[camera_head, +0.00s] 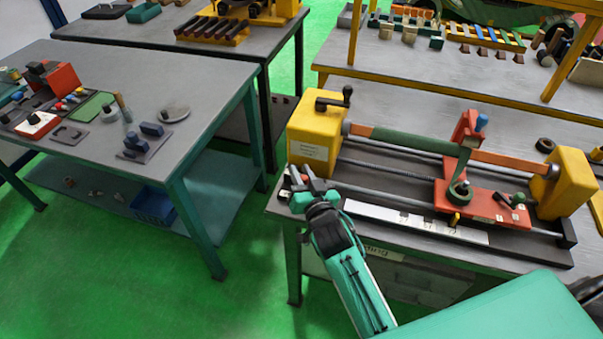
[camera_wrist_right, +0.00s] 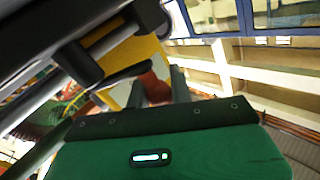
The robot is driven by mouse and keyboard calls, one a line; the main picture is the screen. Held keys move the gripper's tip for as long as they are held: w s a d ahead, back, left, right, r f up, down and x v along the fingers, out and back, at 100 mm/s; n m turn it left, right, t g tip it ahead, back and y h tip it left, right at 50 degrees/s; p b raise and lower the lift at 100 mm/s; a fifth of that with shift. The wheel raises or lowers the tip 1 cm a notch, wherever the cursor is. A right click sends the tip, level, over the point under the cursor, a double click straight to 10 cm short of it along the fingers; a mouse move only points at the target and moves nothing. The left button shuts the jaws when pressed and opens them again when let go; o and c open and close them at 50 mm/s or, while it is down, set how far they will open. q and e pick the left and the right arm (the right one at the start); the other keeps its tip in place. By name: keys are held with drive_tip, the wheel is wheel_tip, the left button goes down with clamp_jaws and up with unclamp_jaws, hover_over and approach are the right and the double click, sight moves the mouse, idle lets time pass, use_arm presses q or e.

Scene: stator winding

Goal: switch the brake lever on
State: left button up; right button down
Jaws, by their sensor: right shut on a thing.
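The winding machine (camera_head: 400,142) stands on the right-hand table, with a yellow headstock (camera_head: 312,140) at its left end. My right gripper (camera_head: 300,182) is at the machine's front left corner, just below the headstock. It is shut on a small part there, apparently the brake lever, which the fingers mostly hide. Small red and pale bits show beside the fingertips. In the right wrist view a red part (camera_wrist_right: 155,91) shows near the dark fingers, but its shape is unclear. My left gripper is not in view.
A black crank (camera_head: 336,99) sits on top of the headstock. A red carriage (camera_head: 480,206) with an upright arm stands on the rails to the right. A white scale strip (camera_head: 390,213) runs along the front. A grey table (camera_head: 200,85) with small parts stands left, across a green-floored gap.

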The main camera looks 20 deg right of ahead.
drive_tip(key=shift+s+r+n+y+p, duration=0.15)
drive_tip(key=shift+r+n+y+p, duration=0.2)
drive_tip(key=shift+p, duration=0.25)
drive_tip(key=n+y+p, duration=0.1)
drive_tip(key=y+p, duration=0.1)
drive_tip(key=y, duration=0.1)
drive_tip(key=shift+s+f+n+g, duration=0.15)
drive_tip(key=shift+s+n+g, duration=0.15)
drive_tip(key=shift+s+n, duration=0.1)
drive_tip(key=shift+s+n+g+y+p, duration=0.2)
drive_tip(key=shift+n+y+p, duration=0.2)
drive_tip(key=shift+y, duration=0.2)
drive_tip(key=shift+s+n+g+y+p, duration=0.15)
drive_tip(key=shift+n+g+y+p, duration=0.15)
drive_tip(key=shift+y, duration=0.25)
drive_tip(key=shift+s+d+f+n+y, duration=0.1)
drive_tip(key=shift+s+n+y, duration=0.05)
drive_tip(key=shift+n+y, duration=0.4)
drive_tip(key=shift+g, duration=0.3)
drive_tip(key=c, duration=1.3)
unclamp_jaws()
drive_tip(key=shift+o, duration=0.2)
drive_tip(key=shift+s, duration=0.1)
drive_tip(key=shift+f, duration=0.1)
